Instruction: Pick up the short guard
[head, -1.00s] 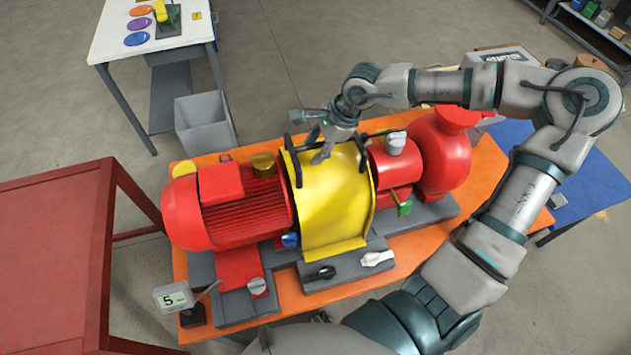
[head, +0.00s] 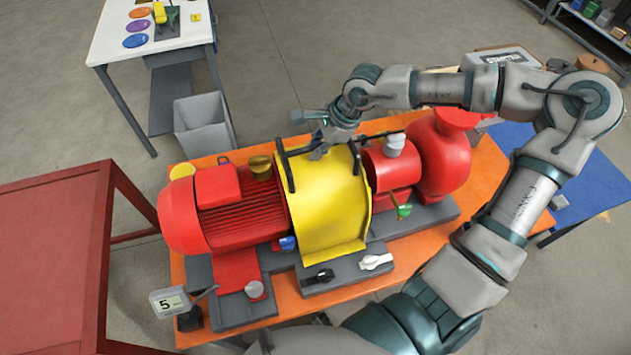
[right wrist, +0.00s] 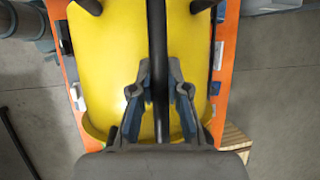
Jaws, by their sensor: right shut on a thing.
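The short guard (head: 330,210) is a yellow curved cover with black bar handles on top. It sits over the middle of the red pump set, between the motor and the pump. My right gripper (head: 319,151) is at the top of the guard, shut on its black handle bar. In the right wrist view the bar (right wrist: 157,35) runs between the two fingers of the right gripper (right wrist: 160,75), with the yellow cover (right wrist: 120,50) below. I cannot see any gap under the guard. My left gripper is not in view.
The red ribbed motor (head: 238,215) is left of the guard; the red pump (head: 440,160) is right. Black and white switch handles (head: 375,262) are in front. A small display reading 5 (head: 170,302) stands front left. A grey bin (head: 203,125) is behind the orange bench.

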